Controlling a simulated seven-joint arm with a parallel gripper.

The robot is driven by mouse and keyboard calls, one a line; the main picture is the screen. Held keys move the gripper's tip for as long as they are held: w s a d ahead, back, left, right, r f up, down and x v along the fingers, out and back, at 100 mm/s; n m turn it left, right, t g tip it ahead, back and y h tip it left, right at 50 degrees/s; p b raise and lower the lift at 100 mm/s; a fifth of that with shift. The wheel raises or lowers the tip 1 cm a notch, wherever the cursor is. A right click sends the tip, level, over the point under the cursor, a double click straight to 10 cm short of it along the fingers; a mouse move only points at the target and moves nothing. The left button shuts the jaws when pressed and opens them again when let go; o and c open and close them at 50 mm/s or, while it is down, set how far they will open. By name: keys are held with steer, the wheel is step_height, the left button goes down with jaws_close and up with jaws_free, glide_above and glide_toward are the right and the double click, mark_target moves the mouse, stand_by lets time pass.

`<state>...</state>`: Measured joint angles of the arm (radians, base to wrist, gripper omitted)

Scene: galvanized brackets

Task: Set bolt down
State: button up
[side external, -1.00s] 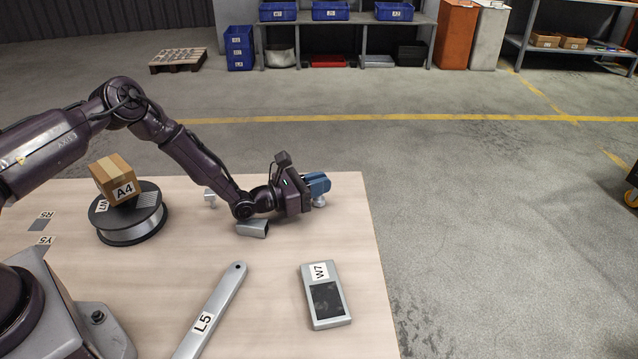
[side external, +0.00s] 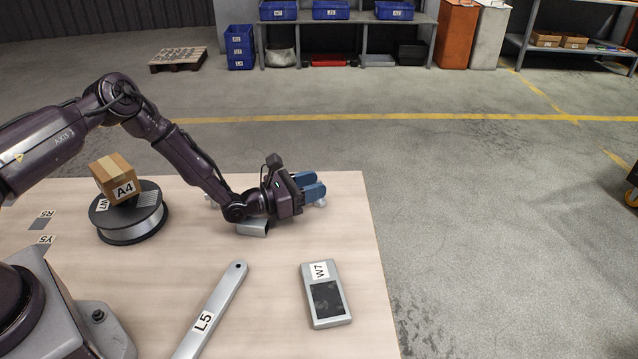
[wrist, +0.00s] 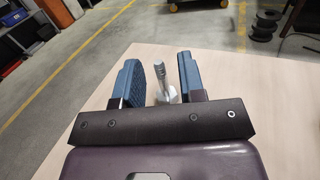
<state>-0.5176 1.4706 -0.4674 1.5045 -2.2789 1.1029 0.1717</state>
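The bolt (side external: 321,203) is a small silvery piece at the far right part of the table, resting on the tabletop beside my fingers. Part of it is hidden behind them in the side view. My gripper (side external: 309,184) is low over the table with its two blue fingers spread apart. In the wrist view the bolt (wrist: 164,88) shows in the space between the fingers of my gripper (wrist: 161,76), with a gap on each side. Its lower end is hidden by the dark gripper body.
A grey metal piece (side external: 252,229) lies just under my wrist. A grey device marked W7 (side external: 326,296) and a long bar marked L5 (side external: 212,309) lie nearer. A box marked A4 (side external: 113,180) sits on a spool (side external: 132,224). The table's right edge (side external: 376,235) is close.

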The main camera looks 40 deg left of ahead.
step_height(320, 180, up, 7)
steer(key=s, duration=0.1)
steer(key=shift+a, duration=0.2)
steer(key=s+d+r+m+g+h, duration=0.3)
steer(key=s+d+r+m+g, duration=0.4)
steer(key=m, duration=0.3)
steer(key=s+d+r+m+g+h, duration=0.3)
steer(key=s+d+r+m+g, duration=0.3)
steer(key=r+m, duration=0.4)
steer(key=s+a+r+m+y, duration=0.2)
steer(key=s+a+m+y, duration=0.1)
steer(key=s, duration=0.4)
steer(key=s+a+r+m+t+y, duration=0.1)
steer(key=s+a+r+m+y, duration=0.2)
steer(key=s+a+m+y, duration=0.1)
steer(key=s+a+r+m+t+y, duration=0.1)
steer(key=s+a+m+y, duration=0.3)
steer(key=s, duration=0.7)
steer(key=shift+a+r+y, duration=0.75)
steer(key=shift+a+y, duration=0.25)
steer(key=shift+a, duration=0.2)
